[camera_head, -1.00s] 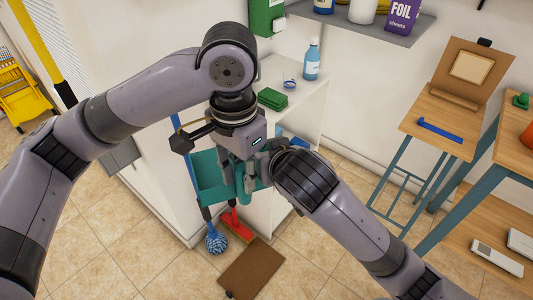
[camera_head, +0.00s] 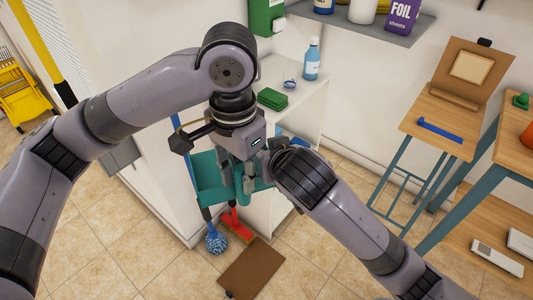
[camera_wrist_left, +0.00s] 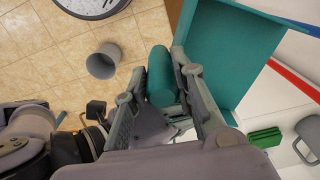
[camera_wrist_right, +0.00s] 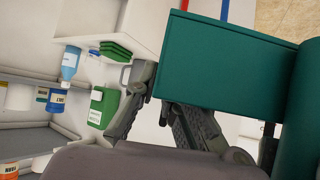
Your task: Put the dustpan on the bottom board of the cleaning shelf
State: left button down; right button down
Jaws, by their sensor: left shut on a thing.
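The teal dustpan (camera_head: 208,181) hangs in the air in front of the white cleaning shelf (camera_head: 308,98). My left gripper (camera_head: 245,178) is shut on its round handle, which shows in the left wrist view (camera_wrist_left: 160,76). The broad pan shows in the left wrist view (camera_wrist_left: 232,50) and fills much of the right wrist view (camera_wrist_right: 225,75). My right gripper (camera_wrist_right: 153,92) has its fingers apart, close beside the pan's edge; I cannot tell whether they touch it. The shelf's top board shows, but its bottom board is hidden behind the dustpan and my arms.
Green cloths (camera_head: 272,98) and a blue bottle (camera_head: 312,60) stand on the shelf top. A blue mop head (camera_head: 216,242), a red broom (camera_head: 236,222) and a brown board (camera_head: 252,268) are on the floor below. Wooden tables (camera_head: 440,135) stand at the right.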

pick_arm(q)
jog(key=shift+w+d+r, duration=0.1)
jog(key=shift+w+d, duration=0.05)
jog(key=shift+d, duration=0.05)
jog(key=c, duration=1.2)
grip_release()
jog(key=shift+c, duration=0.2)
